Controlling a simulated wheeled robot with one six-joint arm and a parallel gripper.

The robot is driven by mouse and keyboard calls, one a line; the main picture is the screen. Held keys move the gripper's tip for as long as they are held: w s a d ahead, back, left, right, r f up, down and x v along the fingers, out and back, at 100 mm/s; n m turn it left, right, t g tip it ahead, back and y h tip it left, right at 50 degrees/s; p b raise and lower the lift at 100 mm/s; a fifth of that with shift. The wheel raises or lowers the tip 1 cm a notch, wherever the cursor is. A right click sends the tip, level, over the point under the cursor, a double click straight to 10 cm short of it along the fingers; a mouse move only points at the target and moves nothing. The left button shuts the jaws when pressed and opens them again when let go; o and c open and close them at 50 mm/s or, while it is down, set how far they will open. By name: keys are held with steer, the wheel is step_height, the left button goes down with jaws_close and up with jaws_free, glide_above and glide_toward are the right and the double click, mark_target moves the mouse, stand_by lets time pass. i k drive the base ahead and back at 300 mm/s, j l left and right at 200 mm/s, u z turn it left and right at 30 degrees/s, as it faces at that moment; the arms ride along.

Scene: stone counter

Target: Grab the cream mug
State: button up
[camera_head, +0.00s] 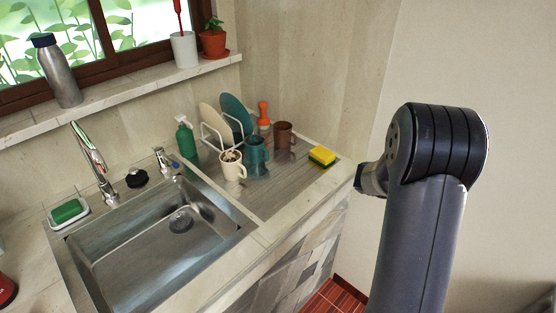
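The cream mug (232,167) stands upright on the steel drainboard (272,198), just right of the sink, and seems to hold something dark at its top. A teal mug (258,158) stands close to its right, and a brown mug (284,136) is farther right and back. My gripper is not clearly in view; my arm's large dark joint and upper link fill the right side. A small part of my arm shows at the counter's right edge, well right of the cream mug, and what lies beyond it is hidden.
A dish rack with plates (212,124) stands behind the mugs, with a green spray bottle (186,138) at its left. A yellow sponge (322,156) lies near the right edge. The sink (160,240) and faucet (92,155) are left. The drainboard's front is clear.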

mark_target(231, 160)
steer(key=i+l+u, duration=0.1)
steer(key=u, duration=0.35)
steer(key=i+l+u, duration=0.1)
steer(key=u, duration=0.35)
steer(key=i+l+u, duration=0.15)
steer(key=u, duration=0.35)
steer(key=l+u, duration=0.25)
steer(key=u, duration=0.2)
steer(key=l+u, duration=0.8)
steer(key=u, duration=0.15)
